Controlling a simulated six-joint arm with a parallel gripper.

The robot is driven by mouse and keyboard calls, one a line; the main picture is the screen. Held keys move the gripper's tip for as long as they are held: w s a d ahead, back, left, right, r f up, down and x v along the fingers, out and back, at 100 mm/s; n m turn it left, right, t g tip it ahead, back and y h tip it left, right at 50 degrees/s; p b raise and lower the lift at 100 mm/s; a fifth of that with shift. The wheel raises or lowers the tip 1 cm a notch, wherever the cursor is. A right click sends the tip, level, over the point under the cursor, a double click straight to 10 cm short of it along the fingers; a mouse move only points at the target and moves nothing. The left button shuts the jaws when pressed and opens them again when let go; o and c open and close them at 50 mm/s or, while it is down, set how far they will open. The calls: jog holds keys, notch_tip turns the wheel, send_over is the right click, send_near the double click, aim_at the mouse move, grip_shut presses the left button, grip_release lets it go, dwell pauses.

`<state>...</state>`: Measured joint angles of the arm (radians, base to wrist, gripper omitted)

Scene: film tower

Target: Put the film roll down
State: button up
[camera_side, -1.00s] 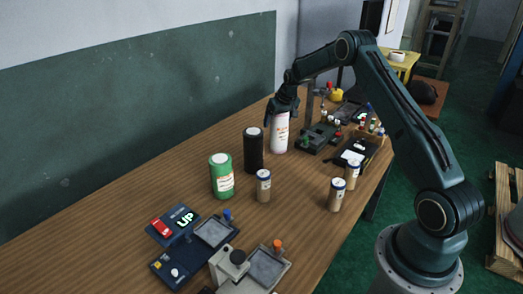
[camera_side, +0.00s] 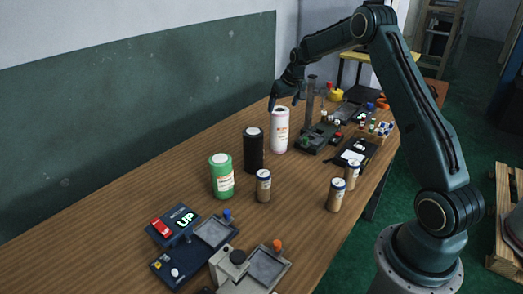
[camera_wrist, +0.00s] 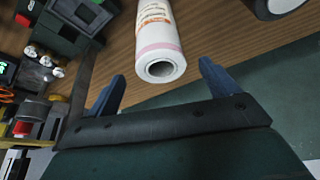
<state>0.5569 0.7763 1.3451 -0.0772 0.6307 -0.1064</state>
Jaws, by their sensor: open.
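The film roll (camera_side: 279,131) is a white cylinder with an orange print. It stands upright on the wooden table (camera_side: 120,222), behind and to the right of the black canister. In the wrist view the film roll (camera_wrist: 158,42) shows its hollow end toward me, beyond and between my fingertips. My gripper (camera_side: 284,104) is just above the roll's top in the side view. In the wrist view my gripper (camera_wrist: 160,85) is open, with its two blue fingers wide apart and nothing between them.
A black canister (camera_side: 253,151) and a green canister (camera_side: 221,177) stand in front of the roll. Several small tan canisters stand nearby, one here (camera_side: 336,195). A dark device with a post (camera_side: 317,138) is close on the right. A control panel (camera_side: 178,224) is at the front.

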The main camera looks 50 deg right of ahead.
jog(key=v, duration=0.4)
jog(key=shift+s+r, duration=0.1)
dwell(0.5)
jog(key=s+a+r+n, duration=0.1)
jog(key=s+a+r, duration=0.65)
jog(key=a, duration=0.25)
jog(key=s+a+r+n, duration=0.1)
jog(key=s+a+r, duration=0.6)
jog(key=a, duration=0.4)
jog(key=s+a+n+y, duration=0.1)
jog(key=s+a, duration=0.4)
jog(key=s, duration=0.5)
jog(key=s+a+f+n+t, duration=0.1)
jog(key=s+a, duration=0.4)
jog(key=s, duration=0.6)
jog(key=shift+a+f+y, duration=0.25)
jog(key=shift+f+y, duration=0.1)
jog(key=shift+y, duration=0.05)
